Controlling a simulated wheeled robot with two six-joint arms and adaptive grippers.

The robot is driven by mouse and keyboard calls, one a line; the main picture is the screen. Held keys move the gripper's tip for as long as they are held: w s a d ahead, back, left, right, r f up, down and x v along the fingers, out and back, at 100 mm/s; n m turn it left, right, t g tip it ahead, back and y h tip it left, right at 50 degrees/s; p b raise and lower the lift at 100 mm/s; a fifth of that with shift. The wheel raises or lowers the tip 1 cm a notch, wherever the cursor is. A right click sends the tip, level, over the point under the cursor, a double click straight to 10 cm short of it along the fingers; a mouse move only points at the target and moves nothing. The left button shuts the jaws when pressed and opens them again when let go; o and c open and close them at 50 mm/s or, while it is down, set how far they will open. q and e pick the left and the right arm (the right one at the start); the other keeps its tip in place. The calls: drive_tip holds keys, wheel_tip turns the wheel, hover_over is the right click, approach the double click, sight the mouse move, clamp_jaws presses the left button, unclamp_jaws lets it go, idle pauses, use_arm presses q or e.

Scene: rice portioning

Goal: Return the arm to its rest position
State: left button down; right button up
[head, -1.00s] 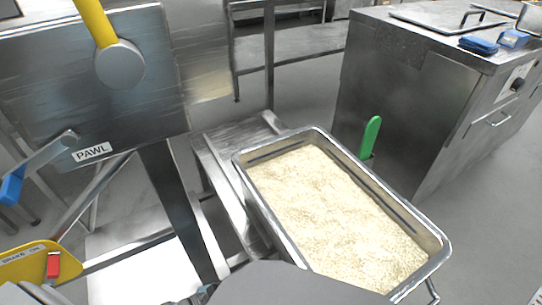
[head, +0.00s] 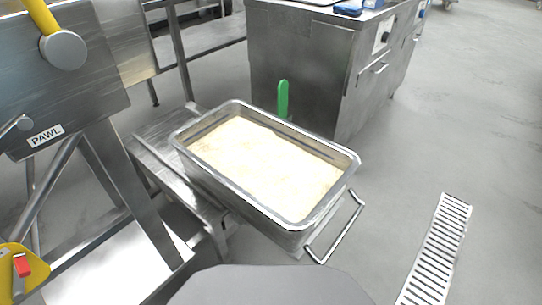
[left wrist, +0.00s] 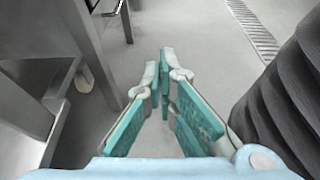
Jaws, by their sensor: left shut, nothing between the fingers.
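My left gripper (left wrist: 165,105) shows in the left wrist view, with its teal-padded fingers brought together at the tips and nothing between them. It hangs over bare grey floor, between steel framework on the left and a dark ribbed column on the right. Neither gripper shows in the head view, and my right gripper is in no view. In the head view a steel pan (head: 345,160) full of pale rice (head: 262,165) rests on a low steel stand (head: 160,140). A green handle (head: 283,98) stands up behind the pan's far rim.
A steel machine with a PAWL label (head: 46,135) and yellow lever (head: 40,15) stands at left. A steel cabinet (head: 300,60) is behind the pan. A pan handle (head: 335,230) juts out front right. Floor at right is open, with a drain grate (head: 437,250).

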use_arm(q)
drive_tip(key=a+r+m+g+y, duration=0.1)
drive_tip(key=a+r+m+y, duration=0.1)
drive_tip(key=a, duration=1.4)
drive_tip(key=s+a+f+m+g+y, duration=0.5)
drive_tip(key=s+f+m+g, duration=0.3)
drive_tip(key=m, duration=1)
drive_tip(key=a+r+m+t+y, duration=0.2)
drive_tip(key=a+r+m+y, duration=0.6)
drive_tip(key=m, duration=0.4)
drive_tip(key=s+d+f+n+h, duration=0.1)
drive_tip(key=d+f+n+h, duration=0.3)
drive_tip(key=d, duration=0.8)
drive_tip(key=s+d+f+h, duration=0.2)
drive_tip(key=d+f, duration=0.3)
drive_tip(key=d, duration=0.7)
drive_tip(key=s+a+r+g+p, duration=0.2)
drive_tip(key=s+r+p, duration=1.3)
drive_tip(key=p, duration=1.3)
drive_tip(key=shift+a+r+g+y, duration=0.3)
drive_tip(key=shift+a+r+y, duration=0.1)
drive_tip(key=shift+r, duration=0.2)
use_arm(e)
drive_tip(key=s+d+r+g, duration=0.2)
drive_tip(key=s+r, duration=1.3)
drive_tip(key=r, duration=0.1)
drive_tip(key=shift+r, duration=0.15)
